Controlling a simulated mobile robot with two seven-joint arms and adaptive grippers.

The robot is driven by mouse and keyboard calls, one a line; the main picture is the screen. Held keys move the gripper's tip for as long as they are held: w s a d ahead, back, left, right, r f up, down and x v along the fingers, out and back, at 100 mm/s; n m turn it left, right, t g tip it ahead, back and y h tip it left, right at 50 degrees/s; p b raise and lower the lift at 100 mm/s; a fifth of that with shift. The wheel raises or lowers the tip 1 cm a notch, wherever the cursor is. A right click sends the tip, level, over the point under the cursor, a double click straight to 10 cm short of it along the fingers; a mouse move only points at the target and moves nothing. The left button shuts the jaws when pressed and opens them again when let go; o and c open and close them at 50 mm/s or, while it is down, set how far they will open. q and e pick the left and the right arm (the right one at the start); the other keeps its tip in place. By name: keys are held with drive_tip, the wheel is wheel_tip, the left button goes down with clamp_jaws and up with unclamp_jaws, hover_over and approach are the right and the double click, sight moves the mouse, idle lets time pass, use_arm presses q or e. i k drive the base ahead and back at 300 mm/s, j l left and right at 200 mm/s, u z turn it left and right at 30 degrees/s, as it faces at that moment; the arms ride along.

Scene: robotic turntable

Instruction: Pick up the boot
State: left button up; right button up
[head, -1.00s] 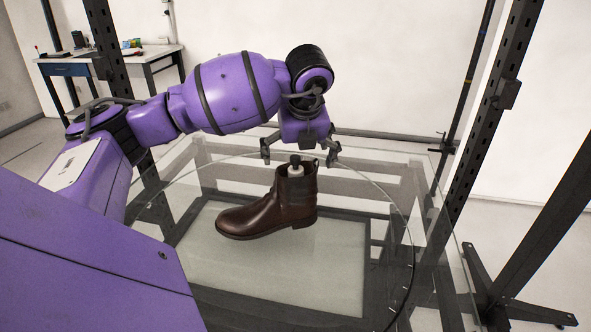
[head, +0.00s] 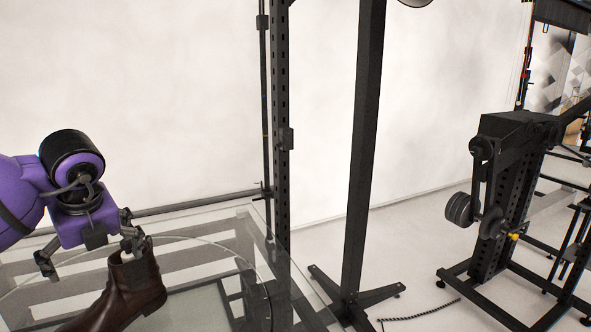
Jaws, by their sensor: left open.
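The dark brown leather boot (head: 128,288) stands upright on the round glass turntable (head: 205,285) at the lower left of the head view. Its toe points to the lower left and is cut off by the picture's bottom edge. My left gripper (head: 91,256) hangs over the boot's upper left side with its fingers spread wide. Its right finger overlaps the boot's top opening in the picture; I cannot tell whether it touches. Its left finger is clear of the boot, out to the left. My right gripper is out of view.
A black perforated post (head: 283,130) rises behind the glass. A thick black stand (head: 363,150) with splayed feet is right of it. A black machine (head: 505,190) stands at far right. A cable (head: 420,315) lies on the otherwise open floor between them.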

sight(135, 288)
drive_tip(key=k, duration=1.15)
